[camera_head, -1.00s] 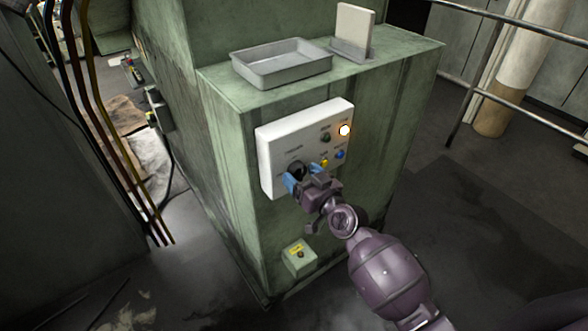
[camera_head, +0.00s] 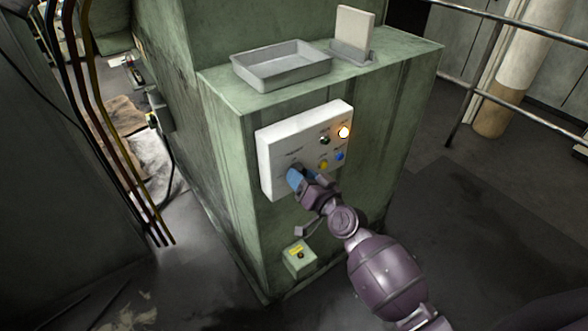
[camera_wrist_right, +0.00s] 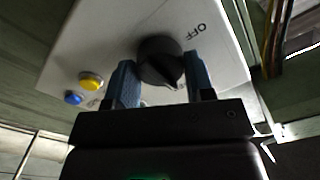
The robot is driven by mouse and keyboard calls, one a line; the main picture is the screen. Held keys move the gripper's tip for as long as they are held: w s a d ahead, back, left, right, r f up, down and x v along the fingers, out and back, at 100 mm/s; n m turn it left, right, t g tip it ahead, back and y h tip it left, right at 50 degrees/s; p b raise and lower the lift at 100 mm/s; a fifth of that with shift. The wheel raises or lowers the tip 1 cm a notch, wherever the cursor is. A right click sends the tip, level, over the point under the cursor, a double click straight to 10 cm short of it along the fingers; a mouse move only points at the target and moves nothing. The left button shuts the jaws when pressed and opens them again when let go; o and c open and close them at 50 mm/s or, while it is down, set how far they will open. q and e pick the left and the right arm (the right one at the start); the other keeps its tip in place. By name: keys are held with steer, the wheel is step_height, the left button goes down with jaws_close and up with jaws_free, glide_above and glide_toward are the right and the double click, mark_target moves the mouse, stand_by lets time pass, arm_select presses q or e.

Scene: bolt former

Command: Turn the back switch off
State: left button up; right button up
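The back switch is a black rotary knob (camera_wrist_right: 160,62) on the white control panel (camera_head: 277,140). An OFF label (camera_wrist_right: 195,32) is printed beside it in the right wrist view. My right gripper (camera_wrist_right: 163,80) has its blue fingers on opposite sides of the knob and appears shut on it. In the head view the right gripper (camera_head: 299,178) is at the lower left part of the panel and hides most of the knob. The knob's pointed end faces the gripper side, away from the OFF label. My left gripper is in neither view.
The panel also has a lit orange lamp (camera_head: 344,132), a black button (camera_head: 324,140), a yellow button (camera_head: 323,164) and a blue button (camera_head: 340,156). A small yellow-labelled box (camera_head: 299,259) is below. A grey tray (camera_head: 282,66) sits on top of the green cabinet (camera_head: 395,115).

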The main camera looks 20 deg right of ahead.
steer(key=c, duration=0.4)
steer(key=n+p, duration=0.2)
steer(key=n, duration=0.9)
steer(key=o, duration=1.1)
steer(key=shift+o, duration=0.2)
